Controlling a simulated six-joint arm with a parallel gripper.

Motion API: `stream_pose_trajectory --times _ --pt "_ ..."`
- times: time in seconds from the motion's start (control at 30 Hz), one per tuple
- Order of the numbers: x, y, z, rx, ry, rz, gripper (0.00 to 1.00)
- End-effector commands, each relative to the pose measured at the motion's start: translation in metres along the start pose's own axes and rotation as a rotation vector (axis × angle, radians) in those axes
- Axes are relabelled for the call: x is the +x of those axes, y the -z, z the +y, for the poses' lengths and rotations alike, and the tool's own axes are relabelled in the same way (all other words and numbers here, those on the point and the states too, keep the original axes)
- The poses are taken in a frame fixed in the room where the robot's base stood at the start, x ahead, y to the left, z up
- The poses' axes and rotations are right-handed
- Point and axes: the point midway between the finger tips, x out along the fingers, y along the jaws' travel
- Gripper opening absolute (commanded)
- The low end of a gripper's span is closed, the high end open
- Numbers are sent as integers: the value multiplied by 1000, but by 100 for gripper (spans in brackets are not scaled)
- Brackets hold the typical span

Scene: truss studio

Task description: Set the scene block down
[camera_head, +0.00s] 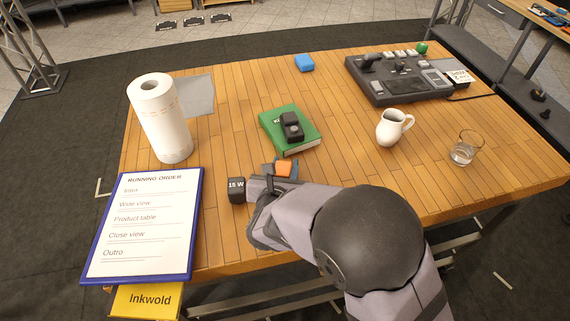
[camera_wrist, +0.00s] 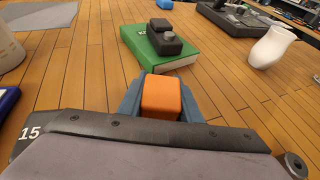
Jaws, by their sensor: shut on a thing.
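The scene block is a small orange block (camera_head: 284,168) near the front middle of the wooden table. My gripper (camera_head: 280,166) is shut on it, with blue-grey fingers on its left and right sides. In the wrist view the orange block (camera_wrist: 161,98) sits between the fingertips (camera_wrist: 160,100), just in front of the green book. Its underside is hidden, so I cannot tell whether it touches the table.
A green book (camera_head: 290,140) with a black device (camera_head: 291,125) on it lies just beyond. A black block marked "15 W" (camera_head: 237,190) is close left of my gripper.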

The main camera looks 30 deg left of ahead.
Motion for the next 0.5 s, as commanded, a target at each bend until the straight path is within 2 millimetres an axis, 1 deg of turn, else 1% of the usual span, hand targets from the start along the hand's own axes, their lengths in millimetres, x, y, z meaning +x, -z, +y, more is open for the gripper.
stream_pose_trajectory --times 0.23,0.43,0.47,0.5 --pt "0 0 0 1 0 -2 7" --pt "2 4 0 1 0 -1 7" --pt "1 3 0 1 0 0 38" --pt "1 3 0 1 0 0 48"
